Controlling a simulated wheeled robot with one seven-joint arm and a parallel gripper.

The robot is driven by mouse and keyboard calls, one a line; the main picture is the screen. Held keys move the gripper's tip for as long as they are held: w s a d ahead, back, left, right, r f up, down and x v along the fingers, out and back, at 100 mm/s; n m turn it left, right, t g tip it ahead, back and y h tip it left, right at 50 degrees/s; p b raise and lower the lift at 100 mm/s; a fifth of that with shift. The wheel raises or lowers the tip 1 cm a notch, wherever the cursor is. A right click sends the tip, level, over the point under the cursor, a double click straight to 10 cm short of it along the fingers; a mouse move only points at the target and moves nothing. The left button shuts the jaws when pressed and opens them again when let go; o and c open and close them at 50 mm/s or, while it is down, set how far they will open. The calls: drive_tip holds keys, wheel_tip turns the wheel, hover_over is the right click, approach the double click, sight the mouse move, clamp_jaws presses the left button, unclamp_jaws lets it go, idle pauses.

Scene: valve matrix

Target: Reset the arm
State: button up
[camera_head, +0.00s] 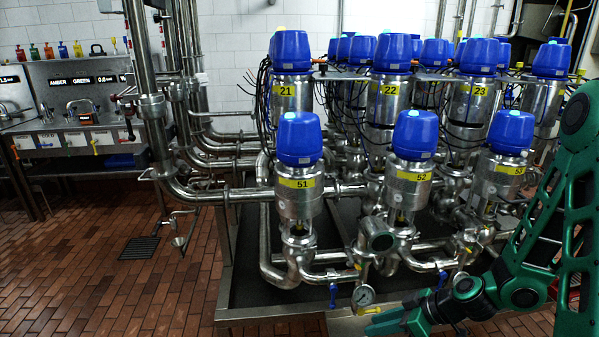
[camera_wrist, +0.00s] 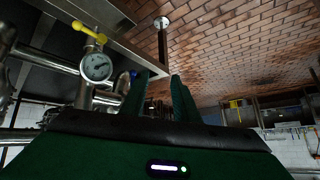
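My green arm (camera_head: 575,200) comes in from the right edge in the head view and bends down to the lower middle. My gripper (camera_head: 385,322) is at the bottom of the head view, low in front of the valve stand and just right of the pressure gauge (camera_head: 363,296). In the wrist view my gripper (camera_wrist: 159,80) shows two green fingers with a clear gap between them and nothing held. The gauge (camera_wrist: 97,67) also shows there, left of the fingers, with a yellow-handled valve (camera_wrist: 88,32) above it. The gripper appears apart from both.
Steel valves with blue caps fill the stand, with labels such as 51 (camera_head: 298,183), 52 (camera_head: 413,176) and 53 (camera_head: 508,170). A blue handle (camera_head: 333,295) hangs left of the gauge. A control panel (camera_head: 80,100) stands at the left. The brick floor (camera_head: 100,285) there is mostly clear.

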drive_tip(key=s+d+r+m+g+h, duration=0.2)
drive_tip(key=s+d+r+m+h, duration=0.15)
drive_tip(key=s+d+r, duration=0.35)
drive_tip(key=s+d+r+m+g+h, duration=0.1)
drive_tip(key=s+d+r+m+h, duration=0.25)
drive_tip(key=d+r, duration=0.4)
drive_tip(key=s+d+r+m, duration=0.3)
drive_tip(key=s+r+m, duration=0.1)
drive_tip(key=s, duration=0.2)
drive_tip(key=s+d+r+m+g, duration=0.1)
drive_tip(key=s+d+r+m, duration=0.1)
drive_tip(key=s+r+m, duration=0.2)
drive_tip(key=s+m, duration=0.1)
drive_tip(key=s, duration=0.1)
drive_tip(key=shift+s+d+r+m+h, duration=0.25)
drive_tip(key=shift+s+d+m+h, duration=0.05)
drive_tip(key=shift+s+d, duration=0.1)
drive_tip(key=shift+w, duration=0.1)
drive_tip(key=shift+w+f, duration=0.25)
drive_tip(key=shift+w, duration=0.35)
